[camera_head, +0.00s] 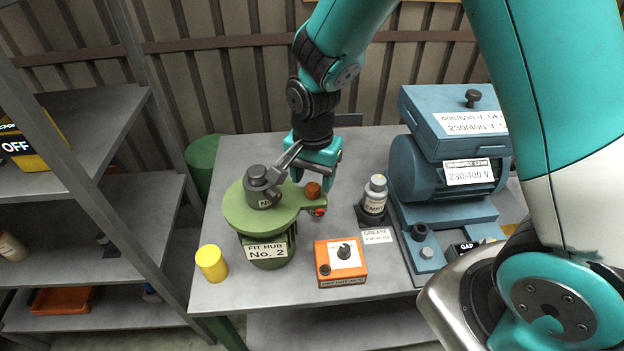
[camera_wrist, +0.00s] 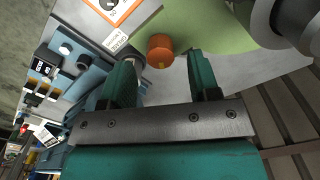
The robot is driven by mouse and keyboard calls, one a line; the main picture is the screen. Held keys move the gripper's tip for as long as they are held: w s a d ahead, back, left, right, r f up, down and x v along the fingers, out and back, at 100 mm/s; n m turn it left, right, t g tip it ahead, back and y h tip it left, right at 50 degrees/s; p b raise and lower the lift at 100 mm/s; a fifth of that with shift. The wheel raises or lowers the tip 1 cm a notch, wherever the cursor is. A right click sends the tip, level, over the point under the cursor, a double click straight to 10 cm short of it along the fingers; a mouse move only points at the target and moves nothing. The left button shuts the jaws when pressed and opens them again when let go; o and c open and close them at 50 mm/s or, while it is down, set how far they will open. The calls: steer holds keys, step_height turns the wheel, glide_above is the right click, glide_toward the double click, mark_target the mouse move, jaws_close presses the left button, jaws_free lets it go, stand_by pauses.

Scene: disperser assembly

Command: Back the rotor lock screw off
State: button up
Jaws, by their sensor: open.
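The green disperser body (camera_head: 235,210), labelled "FIT HUB No. 2", stands on the grey table, with a dark grey rotor hub (camera_head: 262,188) on top. On its arm to the right sits an orange-red knob (camera_head: 313,190), which I take for the lock screw. A smaller red part (camera_head: 318,212) shows just below it. My gripper (camera_head: 312,176) is above and behind the knob, jaws apart and empty. In the wrist view the orange knob (camera_wrist: 160,50) lies just beyond the gap between the open fingers (camera_wrist: 162,75), with no contact visible.
An orange control box (camera_head: 340,262) is in front, a yellow cylinder (camera_head: 211,263) at the left edge. A blue motor (camera_head: 440,170) fills the right. Bare table (camera_head: 220,296) shows at front left.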

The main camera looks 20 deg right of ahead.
steer(key=shift+f, duration=1.15)
steer(key=c, duration=0.9)
